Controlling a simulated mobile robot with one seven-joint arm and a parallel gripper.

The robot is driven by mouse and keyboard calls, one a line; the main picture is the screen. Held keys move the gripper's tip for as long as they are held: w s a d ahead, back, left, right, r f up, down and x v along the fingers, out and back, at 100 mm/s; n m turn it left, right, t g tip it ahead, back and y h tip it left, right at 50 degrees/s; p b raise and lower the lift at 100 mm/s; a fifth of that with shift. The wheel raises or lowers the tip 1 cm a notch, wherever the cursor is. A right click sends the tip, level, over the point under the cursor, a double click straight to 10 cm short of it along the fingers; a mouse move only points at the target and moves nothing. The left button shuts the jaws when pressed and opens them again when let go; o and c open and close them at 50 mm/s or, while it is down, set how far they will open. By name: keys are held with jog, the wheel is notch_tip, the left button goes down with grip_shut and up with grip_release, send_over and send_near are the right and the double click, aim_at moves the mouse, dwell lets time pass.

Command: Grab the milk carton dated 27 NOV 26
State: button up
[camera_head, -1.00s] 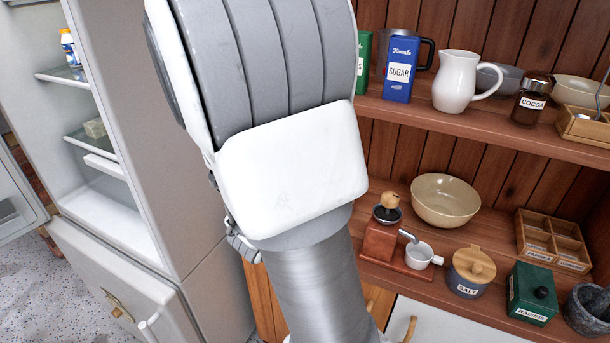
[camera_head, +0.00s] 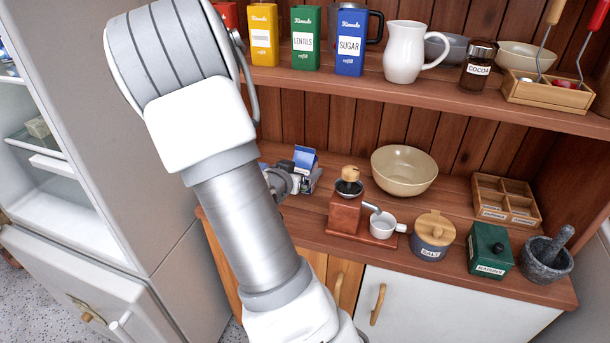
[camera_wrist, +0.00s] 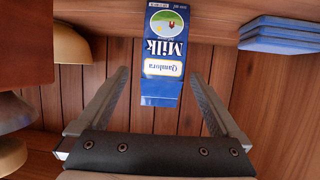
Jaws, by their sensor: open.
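A blue and white milk carton (camera_head: 305,160) stands on the lower shelf, left of the coffee grinder, partly hidden by my gripper. In the wrist view the milk carton (camera_wrist: 163,50) appears upside down, with the words "Milk" and "Qandura". Small print near the frame's top edge is too small to read, so I cannot tell its date. My gripper (camera_wrist: 160,78) is open and empty, one finger showing on each side of the carton with gaps between. I cannot tell how far the fingertips reach along it. In the head view my gripper (camera_head: 283,180) is small beside the carton.
Right of the carton stand a coffee grinder (camera_head: 345,212), a beige bowl (camera_head: 404,172), a white cup (camera_head: 383,226) and a salt jar (camera_head: 433,236). The upper shelf (camera_head: 430,90) runs above. Blue stacked things (camera_wrist: 280,36) show beside the carton. An open fridge (camera_head: 110,130) is at left.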

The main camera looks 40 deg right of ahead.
aim_at(301, 170)
jog(key=x, duration=0.2)
jog(key=b+x, duration=0.1)
jog(key=x, duration=0.1)
jog(key=shift+a+f+b, duration=0.2)
jog(key=shift+b, duration=0.1)
jog(key=shift+w+d+f, duration=0.1)
jog(key=shift+w+d, duration=0.2)
jog(key=shift+d, duration=0.2)
grip_shut()
